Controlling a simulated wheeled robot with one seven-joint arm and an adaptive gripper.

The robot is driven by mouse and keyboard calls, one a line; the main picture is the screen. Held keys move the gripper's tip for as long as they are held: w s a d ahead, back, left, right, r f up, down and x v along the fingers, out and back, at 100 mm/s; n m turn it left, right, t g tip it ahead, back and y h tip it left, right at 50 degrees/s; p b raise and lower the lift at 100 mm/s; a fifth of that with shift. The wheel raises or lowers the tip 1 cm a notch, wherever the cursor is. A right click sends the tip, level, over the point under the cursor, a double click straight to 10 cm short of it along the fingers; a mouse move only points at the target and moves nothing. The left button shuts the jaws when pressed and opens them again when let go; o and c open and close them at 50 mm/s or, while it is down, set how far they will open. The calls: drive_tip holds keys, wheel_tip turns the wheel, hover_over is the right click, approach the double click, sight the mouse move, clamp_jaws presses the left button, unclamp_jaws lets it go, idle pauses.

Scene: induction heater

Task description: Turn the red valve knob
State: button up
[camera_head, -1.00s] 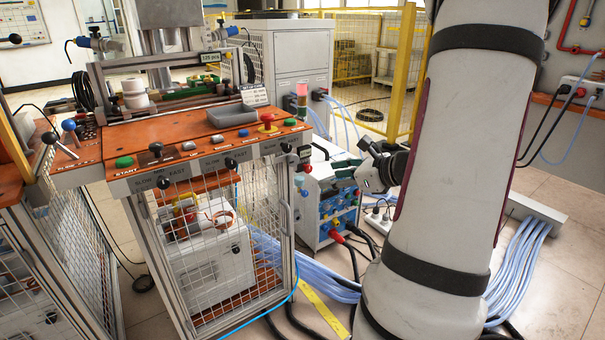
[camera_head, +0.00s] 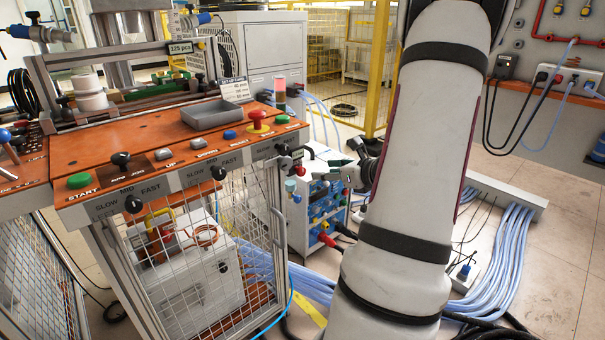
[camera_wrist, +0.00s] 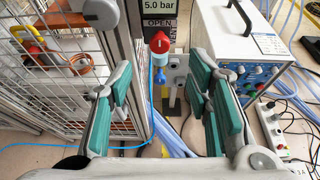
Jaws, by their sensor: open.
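The red valve knob (camera_wrist: 160,42) shows in the wrist view, with a white mark on its face. A blue fitting hangs below it, and a "5.0 bar" display (camera_wrist: 158,7) with an "OPEN" label is above. In the head view the small red knob (camera_head: 301,171) is at the console's right front corner. My gripper (camera_wrist: 161,80) is open and empty, with green pads on both sides. The knob appears between and beyond the fingertips, apart from both pads. In the head view my gripper (camera_head: 322,170) is just right of the knob.
The orange console (camera_head: 130,150) has several buttons, a grey tray (camera_head: 211,115) and a red mushroom button (camera_head: 258,117). A mesh cage (camera_wrist: 82,90) stands left of my gripper. A blue-fronted power unit (camera_wrist: 247,65) is close on its right. Cables lie below.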

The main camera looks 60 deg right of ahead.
sight(303, 171)
drive_tip(key=b+x, duration=0.2)
drive_tip(key=x, duration=0.8)
drive_tip(key=shift+w+f+b, duration=0.1)
drive_tip(key=shift+b, duration=0.3)
clamp_jaws()
